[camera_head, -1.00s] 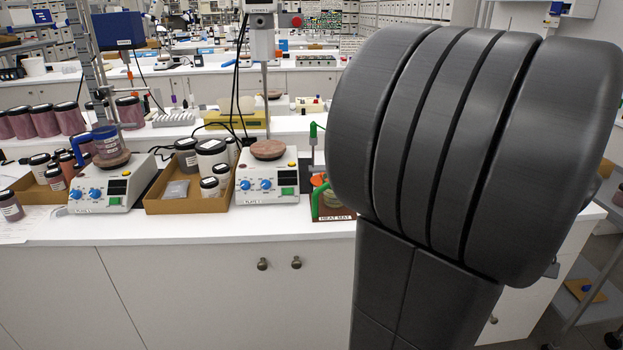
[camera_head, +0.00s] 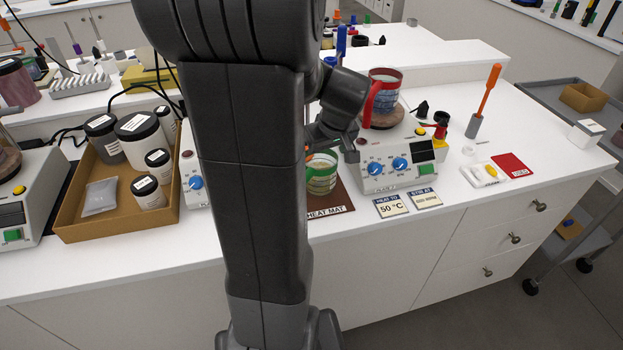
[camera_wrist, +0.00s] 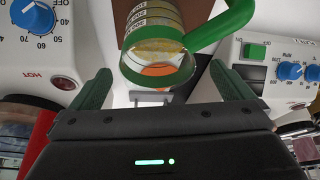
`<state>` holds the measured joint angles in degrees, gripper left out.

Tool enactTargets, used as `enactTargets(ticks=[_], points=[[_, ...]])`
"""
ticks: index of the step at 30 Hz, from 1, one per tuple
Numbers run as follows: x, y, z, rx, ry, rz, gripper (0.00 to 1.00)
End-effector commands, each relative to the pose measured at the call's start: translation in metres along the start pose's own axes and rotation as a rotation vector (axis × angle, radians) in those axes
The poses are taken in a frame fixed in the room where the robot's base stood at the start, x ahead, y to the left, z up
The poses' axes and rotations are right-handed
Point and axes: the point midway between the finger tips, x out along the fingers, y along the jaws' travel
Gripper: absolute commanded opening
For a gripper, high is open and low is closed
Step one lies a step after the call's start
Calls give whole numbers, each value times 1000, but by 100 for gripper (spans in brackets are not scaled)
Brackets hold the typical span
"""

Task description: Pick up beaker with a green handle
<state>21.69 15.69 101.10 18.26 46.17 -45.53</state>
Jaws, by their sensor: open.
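The beaker with a green handle (camera_head: 321,176) stands upright on the brown heat mat (camera_head: 330,202); my arm hides part of it. In the wrist view the beaker (camera_wrist: 157,52) shows its green rim, printed scale, some yellow and orange at its open end, and the green handle (camera_wrist: 224,26) reaching up right. My gripper (camera_wrist: 163,84) is open. Its two fingers appear to left and right of the beaker's rim, with a gap on each side. I cannot tell how deep the beaker is between them.
A hot plate (camera_head: 388,166) just right of the mat carries a red-handled beaker (camera_head: 384,96). Another hot plate (camera_head: 192,180) stands left, mostly behind my arm. A cardboard tray of jars (camera_head: 75,215) is farther left. Signs (camera_head: 390,206) lie right of the mat.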

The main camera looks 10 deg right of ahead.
Motion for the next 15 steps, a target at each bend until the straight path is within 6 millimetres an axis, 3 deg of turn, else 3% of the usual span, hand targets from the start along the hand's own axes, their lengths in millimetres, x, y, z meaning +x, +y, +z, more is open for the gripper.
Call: enactTargets(ticks=[15], points=[[49, 2, -3, 1, -3, -3, 100]])
